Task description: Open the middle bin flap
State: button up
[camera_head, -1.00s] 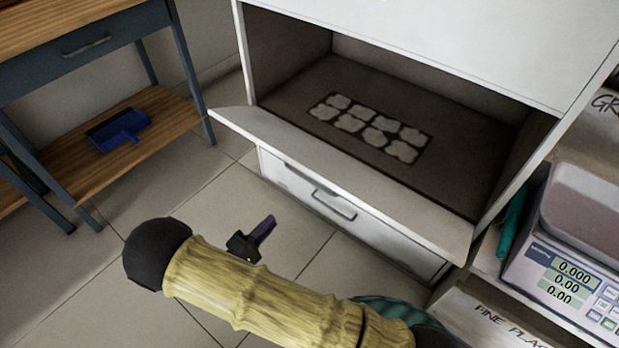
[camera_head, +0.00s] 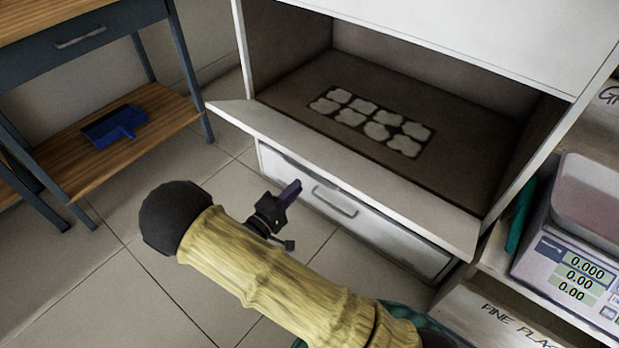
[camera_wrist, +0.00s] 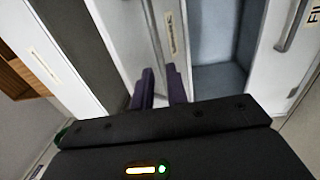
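The white bin cabinet (camera_head: 465,55) shows an open compartment in the head view. Its flap (camera_head: 350,172) hangs outward, lowered at the compartment's front edge. A lower white front (camera_head: 385,228) with a bar handle (camera_head: 335,201) is shut below it. My gripper (camera_head: 290,190) is left of that handle and below the open flap's left part, apart from the handle in this view. In the wrist view, its two purple fingers (camera_wrist: 161,87) are apart with nothing seen between them. White fronts with handles (camera_wrist: 154,40) (camera_wrist: 291,25) lie beyond; I cannot tell which bins they are.
A wooden bench (camera_head: 165,108) with a blue dustpan (camera_head: 115,126) on its lower shelf stands left. A digital scale (camera_head: 570,270) sits on a shelf at right. The compartment floor carries a dark panel with pale patches (camera_head: 375,120). Tiled floor is clear before the cabinet.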

aim_at(310, 173)
jog(key=b+x, duration=0.2)
jog(key=x, duration=0.5)
jog(key=shift+s, duration=0.1)
grip_shut()
